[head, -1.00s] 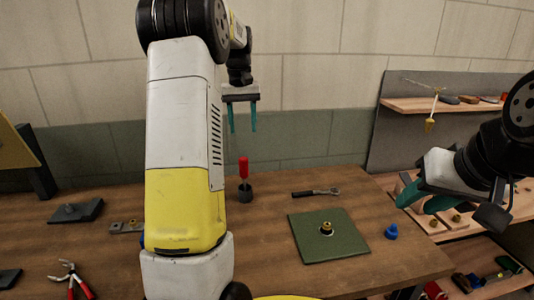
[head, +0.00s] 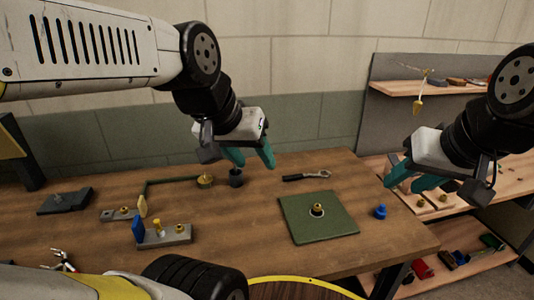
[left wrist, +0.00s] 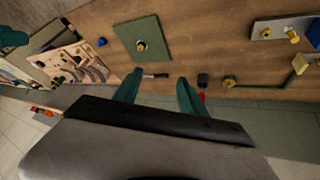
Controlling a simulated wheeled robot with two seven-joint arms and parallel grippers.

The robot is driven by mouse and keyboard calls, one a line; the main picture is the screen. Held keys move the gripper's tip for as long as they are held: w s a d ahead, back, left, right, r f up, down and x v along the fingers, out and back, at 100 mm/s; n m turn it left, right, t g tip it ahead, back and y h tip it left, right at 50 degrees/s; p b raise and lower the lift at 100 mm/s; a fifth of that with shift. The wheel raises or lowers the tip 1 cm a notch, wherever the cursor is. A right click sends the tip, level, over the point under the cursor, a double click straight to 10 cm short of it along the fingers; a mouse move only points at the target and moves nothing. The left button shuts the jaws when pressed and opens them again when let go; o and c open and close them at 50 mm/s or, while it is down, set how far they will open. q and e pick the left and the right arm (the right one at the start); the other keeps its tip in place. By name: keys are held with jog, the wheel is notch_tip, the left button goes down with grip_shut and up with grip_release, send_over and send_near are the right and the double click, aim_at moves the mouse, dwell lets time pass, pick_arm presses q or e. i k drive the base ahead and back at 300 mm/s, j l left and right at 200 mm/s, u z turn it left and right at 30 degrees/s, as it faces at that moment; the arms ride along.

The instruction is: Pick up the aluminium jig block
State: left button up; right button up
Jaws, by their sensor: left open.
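A grey metal block, which looks like the aluminium jig block (head: 152,239), lies on the wooden bench at left in the head view. It has brass-coloured fittings and a blue piece at its left end. A pale block with brass fittings, apparently the same one, shows at the upper right of the left wrist view (left wrist: 268,30). My left gripper (head: 252,158) is open and empty, above the back of the bench, to the right of and beyond the block. My right gripper (head: 407,184) looks open and empty at the bench's right end.
Shelves (head: 447,200) stand at right.

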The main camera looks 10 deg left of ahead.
aim_at(146, 239)
jog(key=u, duration=1.75)
jog(key=k+j+z, duration=0.15)
jog(key=j+z, duration=0.15)
jog(key=j, duration=0.2)
